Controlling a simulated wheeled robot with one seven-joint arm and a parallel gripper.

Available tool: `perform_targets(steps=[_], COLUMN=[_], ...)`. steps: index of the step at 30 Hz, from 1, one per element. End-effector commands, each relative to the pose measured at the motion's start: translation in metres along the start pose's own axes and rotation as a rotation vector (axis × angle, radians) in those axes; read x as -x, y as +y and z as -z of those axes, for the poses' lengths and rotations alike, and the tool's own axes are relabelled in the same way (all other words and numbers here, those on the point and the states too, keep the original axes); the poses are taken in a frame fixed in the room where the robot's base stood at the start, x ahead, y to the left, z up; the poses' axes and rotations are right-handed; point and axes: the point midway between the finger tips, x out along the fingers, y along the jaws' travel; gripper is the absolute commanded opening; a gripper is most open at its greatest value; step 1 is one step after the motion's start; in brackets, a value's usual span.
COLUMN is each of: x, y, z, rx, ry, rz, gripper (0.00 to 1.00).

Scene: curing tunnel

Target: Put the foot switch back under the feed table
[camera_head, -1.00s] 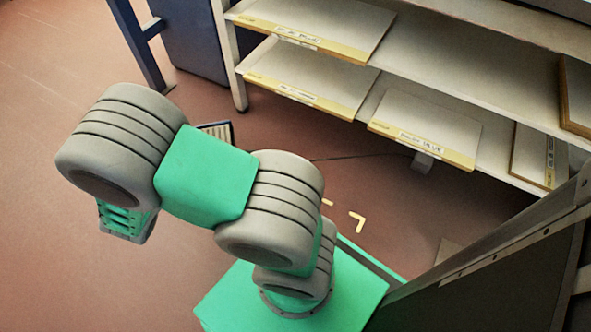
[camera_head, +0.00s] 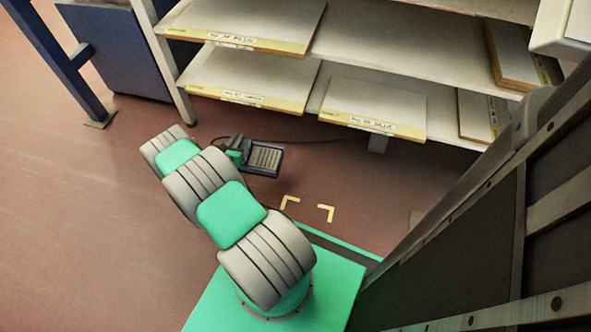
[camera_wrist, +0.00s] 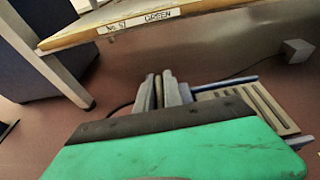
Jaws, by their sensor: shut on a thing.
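The foot switch (camera_head: 264,158) is a dark, low box with a ribbed pale pedal, on or just above the floor in front of the shelf rack. Its ribbed pedal also shows in the wrist view (camera_wrist: 262,104). My gripper (camera_head: 238,153) is at the left end of the switch and shut on it. In the wrist view my grey fingers (camera_wrist: 164,92) meet at the near left end of the switch, and my green wrist part hides what is below. I cannot tell for certain which furniture is the feed table.
A dark cable (camera_head: 308,141) runs right from the switch towards a grey block (camera_head: 377,143) under the rack. Yellow corner marks (camera_head: 325,213) lie on the floor near my base. The rack (camera_head: 187,105) holds labelled boards. A blue leg (camera_head: 62,62) stands left. Floor at left is clear.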

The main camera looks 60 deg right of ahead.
Motion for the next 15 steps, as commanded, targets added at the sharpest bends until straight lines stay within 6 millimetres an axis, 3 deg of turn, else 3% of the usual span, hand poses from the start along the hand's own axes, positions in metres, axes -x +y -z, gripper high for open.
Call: perform_targets(steps=[3, 11, 15], x=[-0.017, -0.036, -0.06], y=[-0.026, -0.053, -0.077], z=[0.015, 0.03, 0.039], rx=[-0.013, -0.022, -0.023], ry=[-0.003, -0.003, -0.002], rz=[0.038, 0.064, 0.067], gripper=[0.0, 0.0, 0.0])
